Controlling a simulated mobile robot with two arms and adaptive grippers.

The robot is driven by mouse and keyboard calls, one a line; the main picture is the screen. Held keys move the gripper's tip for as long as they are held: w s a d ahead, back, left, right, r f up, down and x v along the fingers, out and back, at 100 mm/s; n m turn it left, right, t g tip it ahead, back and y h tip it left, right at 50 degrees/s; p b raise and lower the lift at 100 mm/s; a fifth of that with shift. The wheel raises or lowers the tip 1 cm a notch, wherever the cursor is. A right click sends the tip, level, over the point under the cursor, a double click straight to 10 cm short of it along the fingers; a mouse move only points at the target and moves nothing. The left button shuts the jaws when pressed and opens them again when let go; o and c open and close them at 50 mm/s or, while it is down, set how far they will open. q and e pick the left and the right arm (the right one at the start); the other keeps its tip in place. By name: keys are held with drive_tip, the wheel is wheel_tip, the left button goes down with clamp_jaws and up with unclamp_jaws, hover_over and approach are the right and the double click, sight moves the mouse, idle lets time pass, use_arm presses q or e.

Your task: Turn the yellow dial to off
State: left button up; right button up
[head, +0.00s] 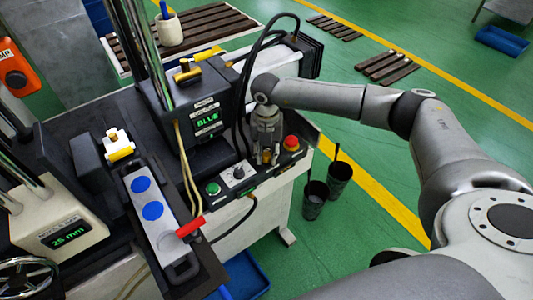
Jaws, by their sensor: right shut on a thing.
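My right gripper (267,158) points down at the right end of the dark machine bench and is shut on the yellow dial (265,157). Only small yellow parts of the dial show between the fingers, so which way it points cannot be told. My left gripper is not in view.
A red button (291,143) is just right of the gripper; a black knob on a white plate (238,173) and a green button (213,188) are to its left. The box with the "BLUE" display (206,118) stands behind. Two dark cups (315,199) stand beside the bench.

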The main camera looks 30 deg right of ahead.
sight(267, 154)
drive_tip(key=n+b, duration=0.5)
drive_tip(key=n, duration=0.2)
drive_tip(key=shift+f, duration=0.15)
drive_tip(key=n+b, duration=0.2)
drive_tip(key=n, duration=0.1)
drive_tip(key=shift+n+b, duration=0.8)
drive_tip(key=shift+n, duration=0.3)
drive_tip(key=shift+r, duration=0.2)
drive_tip(key=o, duration=1.1)
drive_tip(key=shift+c, duration=0.2)
wheel_tip(267, 154, up, 12)
